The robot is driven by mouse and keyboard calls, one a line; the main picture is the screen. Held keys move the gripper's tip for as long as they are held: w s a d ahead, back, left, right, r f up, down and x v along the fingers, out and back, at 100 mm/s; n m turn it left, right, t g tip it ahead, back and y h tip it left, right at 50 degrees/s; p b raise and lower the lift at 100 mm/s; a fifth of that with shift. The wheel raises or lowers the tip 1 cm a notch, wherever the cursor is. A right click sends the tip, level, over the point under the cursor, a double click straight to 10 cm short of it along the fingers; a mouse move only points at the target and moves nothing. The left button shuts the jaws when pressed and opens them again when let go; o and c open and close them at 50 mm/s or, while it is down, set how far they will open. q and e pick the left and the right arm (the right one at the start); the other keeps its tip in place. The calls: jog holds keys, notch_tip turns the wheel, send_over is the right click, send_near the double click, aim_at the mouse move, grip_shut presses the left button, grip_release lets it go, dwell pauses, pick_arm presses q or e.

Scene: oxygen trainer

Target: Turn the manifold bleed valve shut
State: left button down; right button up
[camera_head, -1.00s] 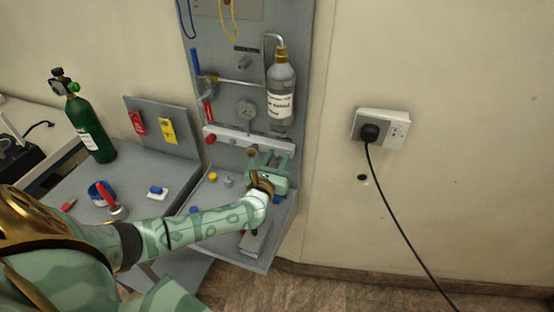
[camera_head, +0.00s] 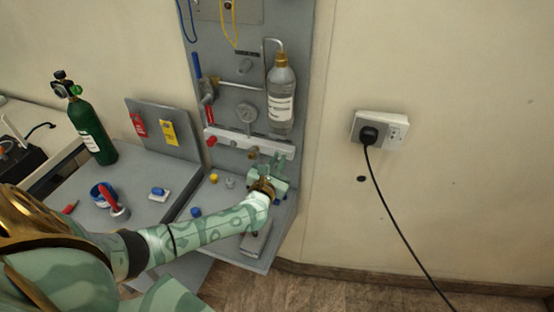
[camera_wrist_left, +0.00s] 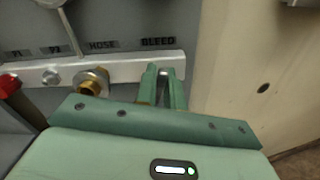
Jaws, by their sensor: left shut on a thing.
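The white manifold bar (camera_head: 240,138) runs across the grey wall panel. My left gripper (camera_head: 277,159) reaches to this right end. In the left wrist view its two green fingers (camera_wrist_left: 164,85) stand close together below the BLEED label, shut on the bleed valve (camera_wrist_left: 163,72). Only a small pale bit of the valve shows between the fingertips. The rest is hidden, so its turn angle cannot be told. My right gripper is not in view.
A brass fitting (camera_wrist_left: 93,82) sits left of the fingers, under HOSE. A red knob (camera_head: 211,141) is at the bar's left end.

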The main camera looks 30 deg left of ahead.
pick_arm(q)
jog(key=m+p, duration=0.1)
jog(key=m, duration=0.2)
jog(key=shift+m, duration=0.4)
jog(key=m+p, duration=0.2)
jog(key=m, duration=0.2)
jog(key=shift+d, duration=0.1)
jog(key=m+p, duration=0.1)
jog(key=m, duration=0.4)
jog(key=shift+f, duration=0.15)
jog(key=m+p, duration=0.1)
jog(key=m, duration=0.2)
jog(key=shift+d+f+m, duration=0.1)
jog(key=shift+f+m, duration=0.05)
jog(key=shift+m, duration=0.15)
jog(key=m+p, duration=0.1)
jog(key=m, duration=0.3)
jog(key=shift+m, duration=0.3)
jog(key=m, duration=0.3)
jog(key=shift+f+m, duration=0.15)
jog(key=shift+m, duration=0.15)
jog(key=m+p, duration=0.1)
jog(key=m, duration=0.3)
jog(key=shift+s+f, duration=0.1)
jog(key=shift+a+m, duration=0.2)
jog(key=shift+m, duration=1.8)
